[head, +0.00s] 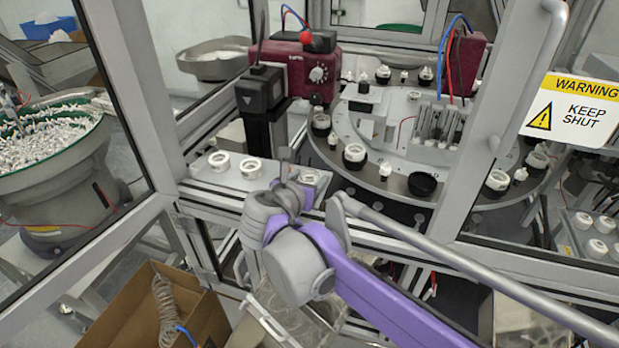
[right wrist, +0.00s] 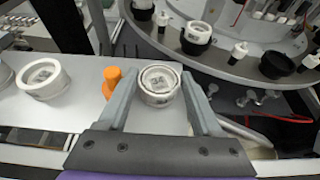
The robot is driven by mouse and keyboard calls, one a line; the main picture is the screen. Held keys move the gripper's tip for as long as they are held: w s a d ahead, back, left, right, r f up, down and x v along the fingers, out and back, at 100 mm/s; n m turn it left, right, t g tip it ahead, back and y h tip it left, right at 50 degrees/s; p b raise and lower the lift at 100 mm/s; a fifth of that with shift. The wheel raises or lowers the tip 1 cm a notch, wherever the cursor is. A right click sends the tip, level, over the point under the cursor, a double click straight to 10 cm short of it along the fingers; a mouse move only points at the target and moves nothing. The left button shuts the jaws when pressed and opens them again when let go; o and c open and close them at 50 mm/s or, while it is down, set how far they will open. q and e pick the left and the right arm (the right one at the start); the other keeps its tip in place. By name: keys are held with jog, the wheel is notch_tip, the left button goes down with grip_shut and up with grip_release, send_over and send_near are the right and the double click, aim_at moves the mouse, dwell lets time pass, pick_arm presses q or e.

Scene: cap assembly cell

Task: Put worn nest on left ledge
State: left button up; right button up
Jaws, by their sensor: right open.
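My right gripper (head: 304,177) reaches over the left ledge (head: 205,184) and is open. In the right wrist view its fingers (right wrist: 160,100) stand on either side of a white ring-shaped nest (right wrist: 158,98) with a printed number inside. The nest appears to rest on the ledge, and I cannot tell whether the fingers touch it. A second white ring (right wrist: 42,77) sits on the ledge to the left. Two white rings, one (head: 219,161) and another (head: 250,167), show there in the head view. No clear wear mark identifies the worn nest. My left gripper is not in view.
The rotary table (head: 460,207) with several black nests and white parts lies just behind the ledge. An empty black cup (head: 422,184) sits near its front edge. An orange knob (right wrist: 111,78) stands by the left finger. Frame posts and an angled door (head: 504,110) crowd the right.

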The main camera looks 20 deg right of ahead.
jog(key=shift+f, duration=0.15)
jog(key=shift+s+a+r, duration=0.15)
jog(key=shift+a+r, duration=0.05)
jog(key=shift+r, duration=0.25)
jog(key=v, duration=1)
jog(key=shift+b, duration=0.3)
jog(key=shift+s+a+r, duration=0.3)
jog(key=shift+s+a, duration=0.05)
jog(key=shift+s, duration=0.15)
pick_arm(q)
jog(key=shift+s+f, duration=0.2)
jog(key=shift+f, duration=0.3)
